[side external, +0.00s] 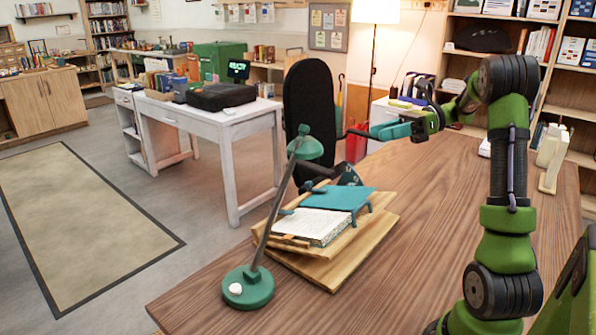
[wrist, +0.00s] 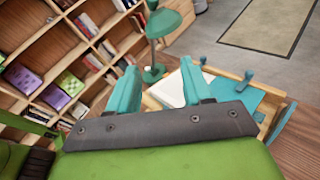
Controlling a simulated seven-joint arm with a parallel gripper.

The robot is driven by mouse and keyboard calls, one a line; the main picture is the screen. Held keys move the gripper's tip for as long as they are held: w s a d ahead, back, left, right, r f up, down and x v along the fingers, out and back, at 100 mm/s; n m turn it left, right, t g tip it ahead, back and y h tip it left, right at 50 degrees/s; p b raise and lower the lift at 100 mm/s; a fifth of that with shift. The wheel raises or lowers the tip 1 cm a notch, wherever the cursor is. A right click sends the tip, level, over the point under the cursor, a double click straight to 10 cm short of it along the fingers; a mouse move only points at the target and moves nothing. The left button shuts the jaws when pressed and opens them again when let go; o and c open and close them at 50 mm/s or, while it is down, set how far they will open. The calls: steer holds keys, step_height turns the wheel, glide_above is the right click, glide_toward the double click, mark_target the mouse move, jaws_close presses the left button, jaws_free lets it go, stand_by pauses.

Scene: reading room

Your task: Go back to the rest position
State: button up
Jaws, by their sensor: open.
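My gripper (side external: 352,132) is held in the air above the wooden table, up and to the right of the book stand in the side view. The wooden book stand (side external: 365,240) bears an open book (side external: 312,226) and a teal sheet or cover (side external: 338,198). In the wrist view the stand (wrist: 268,92) is partly hidden behind the fingers. A green desk lamp (side external: 250,287) leans over the stand's left side; it also shows in the wrist view (wrist: 166,22).
The table (side external: 420,245) is largely bare right of the stand. A black chair back (side external: 310,105) rises behind the table. A cream-coloured object (side external: 551,155) stands at the table's right end. Bookshelves (side external: 570,95) line the back right. A white desk (side external: 215,118) stands behind.

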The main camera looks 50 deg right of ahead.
steer(key=s+a+f+n+g+h, duration=0.4)
steer(key=a+f+n+g+h, duration=0.3)
steer(key=a+n, duration=0.45)
steer(key=s+a+r+n+t+h, duration=0.1)
steer(key=s+a+n+t, duration=0.1)
steer(key=a+n, duration=0.4)
steer(key=s+a+r+n+t+h, duration=0.1)
steer(key=s+a+n+t, duration=0.1)
steer(key=a+n, duration=0.5)
steer(key=shift+a+r+h, duration=0.3)
steer(key=shift+a+h, duration=0.1)
steer(key=shift+a, duration=0.55)
steer(key=shift+c, duration=0.2)
